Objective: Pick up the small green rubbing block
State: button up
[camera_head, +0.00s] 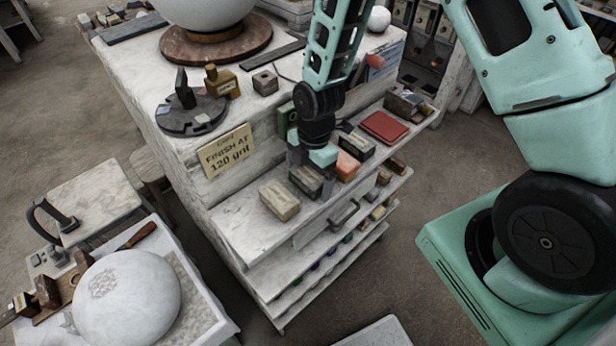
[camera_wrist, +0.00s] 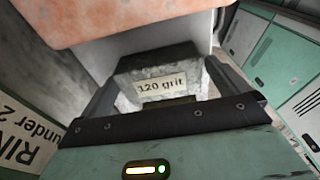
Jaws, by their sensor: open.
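My gripper (camera_head: 312,158) points down over the front shelf, just above the row of blocks, and is open. In the wrist view a dark grey speckled block labelled "120 grit" (camera_wrist: 160,72) lies between or just beyond the fingers; contact cannot be told. A dark block (camera_head: 306,181) lies under my gripper in the head view. Next to it are a pale block (camera_head: 279,201) on the left and an orange block (camera_head: 347,166) on the right. A green item (camera_head: 286,116) stands behind, partly hidden by my arm. No block under the gripper looks clearly green.
The white plaster-stained stand (camera_head: 226,196) carries a sign (camera_head: 227,150) reading "FINISH AT 120 grit". A dark block (camera_head: 359,147) and a red flat box (camera_head: 384,127) lie farther right on the shelf. A plaster sphere (camera_head: 126,291) stands lower left.

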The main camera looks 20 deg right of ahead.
aim_at(308, 174)
jog(key=c, duration=1.2)
jog(key=shift+o, duration=0.2)
jog(key=shift+r, duration=0.2)
notch_tip(308, 174, up, 10)
jog(key=shift+f+b, duration=0.15)
jog(key=shift+b, duration=1)
jog(key=o, duration=0.7)
jog(key=c, duration=0.5)
